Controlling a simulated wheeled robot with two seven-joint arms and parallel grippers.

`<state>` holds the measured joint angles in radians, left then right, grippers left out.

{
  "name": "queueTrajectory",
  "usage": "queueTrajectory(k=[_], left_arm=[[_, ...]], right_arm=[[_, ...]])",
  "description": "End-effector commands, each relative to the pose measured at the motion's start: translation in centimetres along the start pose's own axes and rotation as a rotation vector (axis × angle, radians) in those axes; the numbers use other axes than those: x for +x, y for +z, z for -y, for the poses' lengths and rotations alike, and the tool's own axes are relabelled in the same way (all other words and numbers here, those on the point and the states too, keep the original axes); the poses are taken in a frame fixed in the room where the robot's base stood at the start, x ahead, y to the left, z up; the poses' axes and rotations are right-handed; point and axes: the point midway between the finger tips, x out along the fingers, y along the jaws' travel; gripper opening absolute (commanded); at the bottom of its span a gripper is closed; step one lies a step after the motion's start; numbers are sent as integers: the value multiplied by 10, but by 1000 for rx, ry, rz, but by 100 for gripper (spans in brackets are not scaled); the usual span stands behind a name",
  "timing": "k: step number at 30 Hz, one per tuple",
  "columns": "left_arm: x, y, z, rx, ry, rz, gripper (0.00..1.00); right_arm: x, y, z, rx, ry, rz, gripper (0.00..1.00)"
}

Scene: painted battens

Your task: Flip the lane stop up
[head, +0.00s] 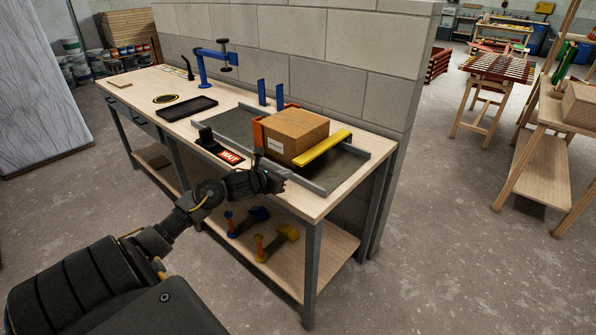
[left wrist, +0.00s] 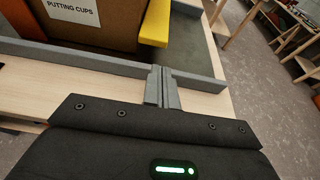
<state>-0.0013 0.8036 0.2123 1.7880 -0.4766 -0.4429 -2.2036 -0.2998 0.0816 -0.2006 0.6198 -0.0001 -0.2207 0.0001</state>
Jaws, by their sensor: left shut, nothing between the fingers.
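A yellow bar (head: 323,147), likely the lane stop, lies across the grey lane (head: 349,165) just right of a cardboard box (head: 295,133). I cannot tell from its look whether it is up or down. In the left wrist view the yellow bar (left wrist: 157,22) shows beside the box (left wrist: 95,22), whose label reads "PUTTING CUPS". An orange-red piece (head: 258,132) stands at the box's left side. My left gripper (head: 279,184) is at the bench's front edge, by the lane's near rail. Its fingers (left wrist: 162,88) are shut and empty, with their tips at the rail.
A black block (head: 205,137) stands beside a red "OUT" plate (head: 230,156) left of the lane. Two blue uprights (head: 270,93) stand behind the lane, and a blue clamp (head: 212,62) is farther left. A black tray (head: 188,108) lies on the bench. A block wall closes the back.

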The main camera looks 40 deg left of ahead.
Motion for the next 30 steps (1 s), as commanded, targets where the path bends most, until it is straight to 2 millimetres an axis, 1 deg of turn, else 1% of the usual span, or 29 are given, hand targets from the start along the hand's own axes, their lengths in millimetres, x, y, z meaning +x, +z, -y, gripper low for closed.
queueTrajectory(k=[1, 6, 9, 12, 16, 25, 30], left_arm=[[10, 3, 1, -6, -1, 2, 0], [38, 2, 2, -4, -3, 2, 0], [50, 2, 1, -4, -1, 1, 0], [57, 1, 1, -1, -2, 1, 0], [62, 0, 2, 1, -3, 0, 0], [62, 0, 2, 1, -3, 0, 0], [63, 9, 6, 5, -9, -13, 0]], right_arm=[[-4, -3, -1, 0, 1, -4, 36], [-8, -5, -1, 0, 1, -6, 36], [-10, -4, -1, 0, 1, -5, 36], [-11, -3, 0, 0, 0, -4, 36], [-11, -2, 0, 0, 0, -2, 36], [-11, -1, 1, 1, -1, 0, 36], [-16, -1, 2, 2, -2, 0, 36]])
